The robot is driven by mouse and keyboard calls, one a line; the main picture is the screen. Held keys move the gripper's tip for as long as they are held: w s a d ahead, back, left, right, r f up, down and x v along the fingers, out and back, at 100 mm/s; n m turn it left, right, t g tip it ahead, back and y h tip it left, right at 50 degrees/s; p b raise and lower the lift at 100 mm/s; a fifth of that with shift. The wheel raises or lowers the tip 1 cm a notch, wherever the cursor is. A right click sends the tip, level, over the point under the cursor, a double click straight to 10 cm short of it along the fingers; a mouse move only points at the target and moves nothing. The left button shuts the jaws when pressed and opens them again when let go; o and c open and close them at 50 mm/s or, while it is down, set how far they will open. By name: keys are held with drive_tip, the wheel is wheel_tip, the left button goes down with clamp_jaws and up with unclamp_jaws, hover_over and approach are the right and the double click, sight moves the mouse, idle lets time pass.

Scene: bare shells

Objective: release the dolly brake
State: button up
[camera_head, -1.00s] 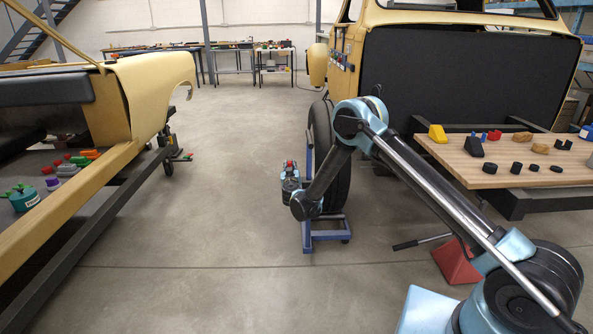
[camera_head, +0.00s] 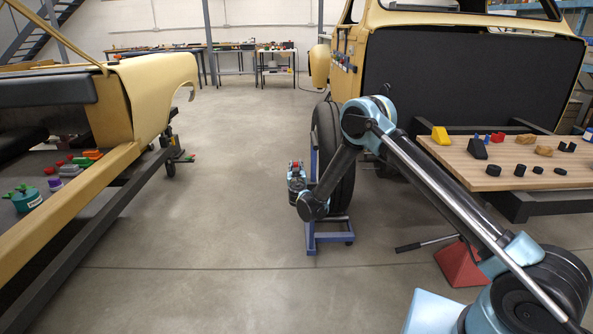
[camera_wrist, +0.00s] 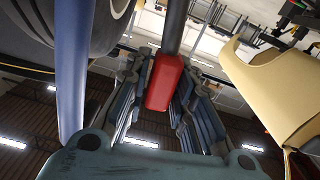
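The dolly is a blue frame (camera_head: 328,238) with casters, standing on the floor beside a dark upright tyre (camera_head: 328,130). A blue post (camera_wrist: 72,70) and the tyre (camera_wrist: 75,35) also show at the left of the wrist view. A red handle (camera_wrist: 164,84) on a dark bar, seemingly the brake lever, hangs between my two fingers in the wrist view. My gripper (camera_wrist: 160,95) has its fingers apart on both sides of it; firm contact is not visible. In the head view my gripper (camera_head: 296,175) is small, left of the tyre, with red at its tip.
A wooden-topped bench (camera_head: 510,160) with small parts stands at the right. A red wedge-shaped stand (camera_head: 461,265) sits on the floor in front of it. A yellow car shell (camera_head: 150,90) is at the left. The middle floor is clear.

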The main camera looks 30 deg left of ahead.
drive_tip(key=shift+o, duration=1.1)
drive_tip(key=shift+s, duration=0.1)
drive_tip(key=v, duration=1.2)
drive_tip(key=shift+f, duration=0.1)
